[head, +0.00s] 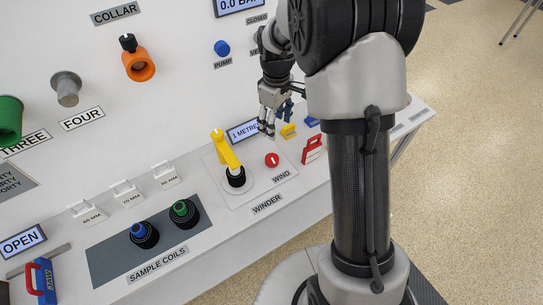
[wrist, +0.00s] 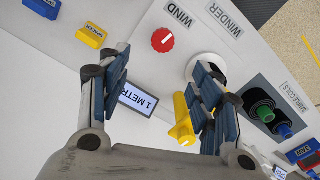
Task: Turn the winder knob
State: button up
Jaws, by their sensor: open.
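The red winder knob (head: 272,160) sits on the white winder plate beside the WIND label, with a short white line on its face. It also shows at the top middle of the wrist view (wrist: 163,40), upside down relative to its label. My gripper (head: 268,125) is open and empty, above and behind the knob, near the 1 METRE display. In the wrist view the two blue-padded fingers (wrist: 160,85) stand wide apart, with the knob beyond their tips and touching neither. Nothing hides the knob.
A yellow winder arm (head: 228,152) on a black spool stands left of the knob. A red-handled tool (head: 312,149) and small yellow (head: 288,131) and blue blocks lie to its right. Green (head: 184,210) and blue coils stand to the left on a grey mat.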

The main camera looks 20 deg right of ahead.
jog(key=a+n, duration=0.1)
jog(key=n, duration=0.1)
jog(key=b, duration=0.6)
send_near(272, 158)
notch_tip(272, 158, down, 9)
jog(key=shift+s, duration=0.1)
jog(key=shift+c, duration=0.3)
jog(key=c, duration=1)
jog(key=shift+m+p, duration=0.3)
jog(key=shift+p, duration=0.1)
